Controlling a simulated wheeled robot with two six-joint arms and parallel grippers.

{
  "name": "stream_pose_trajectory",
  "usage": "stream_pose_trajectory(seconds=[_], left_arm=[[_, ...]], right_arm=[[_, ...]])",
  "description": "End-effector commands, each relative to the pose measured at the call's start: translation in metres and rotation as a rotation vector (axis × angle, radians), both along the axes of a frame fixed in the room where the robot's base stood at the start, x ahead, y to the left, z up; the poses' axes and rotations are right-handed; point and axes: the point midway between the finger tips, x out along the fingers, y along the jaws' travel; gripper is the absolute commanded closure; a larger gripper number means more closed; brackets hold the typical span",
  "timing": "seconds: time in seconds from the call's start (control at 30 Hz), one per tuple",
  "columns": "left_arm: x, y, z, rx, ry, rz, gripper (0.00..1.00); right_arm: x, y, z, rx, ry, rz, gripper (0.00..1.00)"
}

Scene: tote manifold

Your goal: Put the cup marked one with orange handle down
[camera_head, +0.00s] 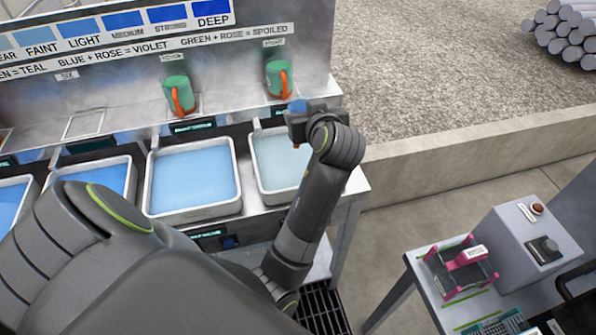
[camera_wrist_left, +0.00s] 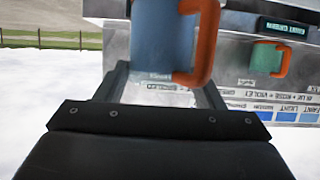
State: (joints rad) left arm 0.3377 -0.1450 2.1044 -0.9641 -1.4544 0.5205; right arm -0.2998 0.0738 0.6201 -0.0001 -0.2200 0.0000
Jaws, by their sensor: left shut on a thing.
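My left gripper (camera_head: 297,120) is shut on a blue cup with an orange handle. In the left wrist view the blue cup (camera_wrist_left: 153,40) sits between the two fingers, its orange handle (camera_wrist_left: 207,38) to the right; I cannot read a mark on it. In the head view the gripper is over the back right part of the rightmost tray, and the cup (camera_head: 298,106) is mostly hidden by it. Two green cups with orange handles stand on the back ledge, one (camera_head: 174,93) further left and one (camera_head: 275,76) just behind the gripper. My right gripper is not in view.
Several white trays hold liquid, a blue one (camera_head: 150,190) and the paler rightmost one (camera_head: 253,160) among them. An empty marked square (camera_head: 85,124) lies on the ledge at left. A side table (camera_head: 430,285) with a pink-framed device (camera_head: 462,267) stands at lower right.

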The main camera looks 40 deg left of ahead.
Motion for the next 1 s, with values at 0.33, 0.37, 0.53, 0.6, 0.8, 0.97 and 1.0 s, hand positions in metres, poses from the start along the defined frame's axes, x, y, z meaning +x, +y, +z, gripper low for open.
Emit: stream_pose_trajectory(seconds=[0.33,0.37,0.53,0.6,0.8,0.97,1.0], left_arm=[[-0.006,0.012,-0.054,0.0,0.005,0.113,0.61],[-0.006,0.012,-0.059,0.001,0.005,0.113,0.61],[-0.006,0.012,-0.078,0.0,0.0,0.111,0.61],[-0.006,0.012,-0.085,0.0,0.0,0.111,0.61],[-0.006,0.012,-0.113,0.0,0.001,0.11,0.61],[-0.006,0.012,-0.118,-0.001,-0.002,0.11,0.61],[-0.006,0.012,-0.117,-0.001,-0.002,0.11,0.61]], right_arm=[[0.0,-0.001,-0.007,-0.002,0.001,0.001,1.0],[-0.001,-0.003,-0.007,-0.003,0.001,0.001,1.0],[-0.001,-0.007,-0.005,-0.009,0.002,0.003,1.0],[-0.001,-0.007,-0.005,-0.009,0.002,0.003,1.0],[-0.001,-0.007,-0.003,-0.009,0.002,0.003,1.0],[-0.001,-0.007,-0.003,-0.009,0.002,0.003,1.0],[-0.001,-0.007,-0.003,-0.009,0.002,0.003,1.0]])
